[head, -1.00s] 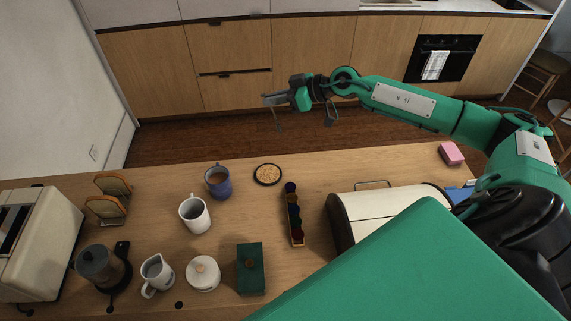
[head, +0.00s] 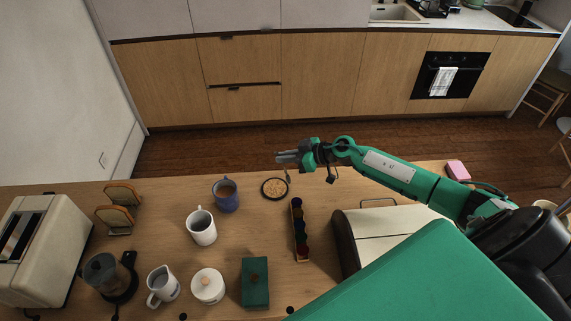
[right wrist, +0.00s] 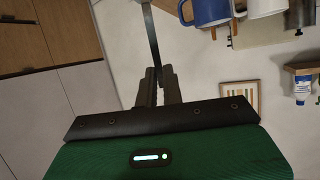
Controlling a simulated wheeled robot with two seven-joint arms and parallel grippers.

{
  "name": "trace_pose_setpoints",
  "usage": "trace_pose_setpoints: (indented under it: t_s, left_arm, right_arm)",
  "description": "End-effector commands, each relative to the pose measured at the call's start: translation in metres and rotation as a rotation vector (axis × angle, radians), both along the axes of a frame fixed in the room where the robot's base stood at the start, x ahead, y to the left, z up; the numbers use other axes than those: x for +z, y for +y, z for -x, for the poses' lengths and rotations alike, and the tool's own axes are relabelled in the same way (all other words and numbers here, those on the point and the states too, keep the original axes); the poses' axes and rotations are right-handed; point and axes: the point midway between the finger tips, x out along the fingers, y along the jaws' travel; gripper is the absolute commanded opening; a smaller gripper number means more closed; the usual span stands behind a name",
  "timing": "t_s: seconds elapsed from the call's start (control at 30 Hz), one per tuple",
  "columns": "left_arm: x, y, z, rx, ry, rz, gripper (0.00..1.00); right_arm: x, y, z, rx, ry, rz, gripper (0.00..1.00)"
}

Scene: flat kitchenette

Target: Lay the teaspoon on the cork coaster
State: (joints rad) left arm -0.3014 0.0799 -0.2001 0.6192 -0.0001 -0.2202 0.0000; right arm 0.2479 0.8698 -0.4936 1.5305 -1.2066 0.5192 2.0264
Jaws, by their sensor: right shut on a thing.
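The cork coaster (head: 274,194) is a round disc with a dark rim, lying flat near the counter's far edge. My right gripper (head: 279,157) comes in from the right and shows just beyond the coaster in the head view. It is shut on the teaspoon (head: 288,177), a thin grey shape hanging below the jaws beside the coaster's upper right rim. In the right wrist view the spoon's thin handle (right wrist: 152,35) runs up from between the closed fingers (right wrist: 159,87). I cannot tell whether the spoon touches the coaster. My left gripper is not in view.
A blue mug (head: 226,197) and a white mug (head: 202,229) stand left of the coaster. A narrow rack of dark capsules (head: 301,246) lies to its right, then a cream bread bin (head: 375,236). A green box (head: 255,290) stands nearer me. Bare wood surrounds the coaster.

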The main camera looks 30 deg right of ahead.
Motion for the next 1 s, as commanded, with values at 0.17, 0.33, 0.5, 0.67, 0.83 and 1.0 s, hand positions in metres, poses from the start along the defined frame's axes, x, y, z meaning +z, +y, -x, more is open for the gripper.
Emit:
trace_pose_setpoints:
  t_s: [0.17,0.33,0.5,0.67,0.83,1.0]
  left_arm:
    - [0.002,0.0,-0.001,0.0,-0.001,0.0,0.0]
    - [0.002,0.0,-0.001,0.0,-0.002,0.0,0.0]
    - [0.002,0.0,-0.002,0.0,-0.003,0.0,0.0]
    - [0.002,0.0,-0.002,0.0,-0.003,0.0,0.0]
    - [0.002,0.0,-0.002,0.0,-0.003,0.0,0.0]
    - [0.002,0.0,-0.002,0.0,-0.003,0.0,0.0]
  right_arm:
    - [-0.025,0.001,0.0,-0.002,0.004,-0.004,0.0]
    - [-0.035,0.0,0.0,-0.002,0.002,-0.002,0.0]
    - [-0.035,0.0,0.0,-0.001,0.001,-0.001,0.0]
    - [-0.038,0.0,0.0,0.0,0.001,-0.001,0.0]
    - [-0.044,0.001,0.0,0.0,0.002,-0.002,0.0]
    - [-0.044,0.001,0.0,0.0,0.001,-0.002,0.3]
